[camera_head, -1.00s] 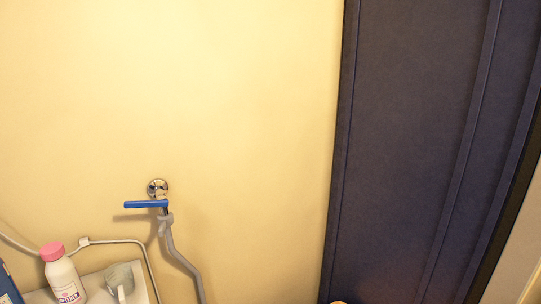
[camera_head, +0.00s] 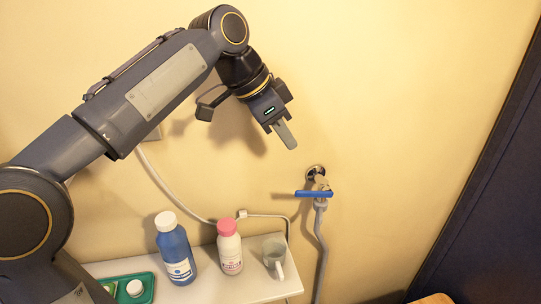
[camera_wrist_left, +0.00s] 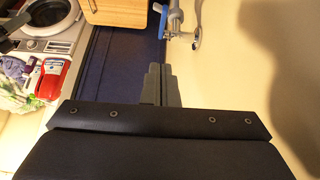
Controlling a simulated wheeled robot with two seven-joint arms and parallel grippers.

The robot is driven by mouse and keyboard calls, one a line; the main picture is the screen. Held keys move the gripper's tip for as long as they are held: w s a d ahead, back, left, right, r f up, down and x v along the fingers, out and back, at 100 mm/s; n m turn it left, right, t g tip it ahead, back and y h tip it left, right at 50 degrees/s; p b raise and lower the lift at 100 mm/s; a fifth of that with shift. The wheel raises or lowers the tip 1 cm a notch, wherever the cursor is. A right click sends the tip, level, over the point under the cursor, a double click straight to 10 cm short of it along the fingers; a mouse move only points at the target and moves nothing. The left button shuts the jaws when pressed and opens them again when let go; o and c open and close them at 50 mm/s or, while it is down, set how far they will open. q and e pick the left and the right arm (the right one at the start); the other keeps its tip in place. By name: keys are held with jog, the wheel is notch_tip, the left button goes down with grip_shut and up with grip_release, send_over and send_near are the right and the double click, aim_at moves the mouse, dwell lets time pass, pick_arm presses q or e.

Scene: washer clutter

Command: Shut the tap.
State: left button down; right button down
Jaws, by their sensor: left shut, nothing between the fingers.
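The tap on the yellow wall has a blue lever handle (camera_head: 314,193) lying level across it, pointing left in the head view. Its round chrome wall fitting (camera_head: 316,172) shows just above, and a grey hose (camera_head: 320,240) hangs below. My left gripper (camera_head: 288,142) is up and left of the tap, apart from it, shut and empty. In the left wrist view the shut fingers (camera_wrist_left: 158,85) point toward the blue handle (camera_wrist_left: 165,22), which lies beyond their tips.
A white shelf (camera_head: 245,291) below holds a blue bottle (camera_head: 175,252), a white bottle with pink cap (camera_head: 230,248), a clear cup (camera_head: 274,257) and a green tray (camera_head: 120,287). A dark panel (camera_head: 500,190) stands at right. A washing machine (camera_wrist_left: 50,22) shows in the wrist view.

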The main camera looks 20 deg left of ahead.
pick_arm(q)
send_over(312, 191)
jog(key=f, duration=0.5)
jog(key=a+f, duration=0.1)
jog(key=f, duration=0.1)
jog(key=shift+s+f, duration=0.3)
jog(key=shift+s, duration=0.1)
jog(key=shift+s+a+f+p, duration=0.1)
jog(key=shift+a+f+p, duration=0.05)
jog(key=shift+f, duration=0.5)
jog(key=shift+s+a+f+p, duration=0.1)
jog(key=shift+f+p, duration=0.05)
jog(key=shift+f, duration=0.45)
jog(key=shift+a+f, duration=0.15)
jog(key=shift+f, duration=0.55)
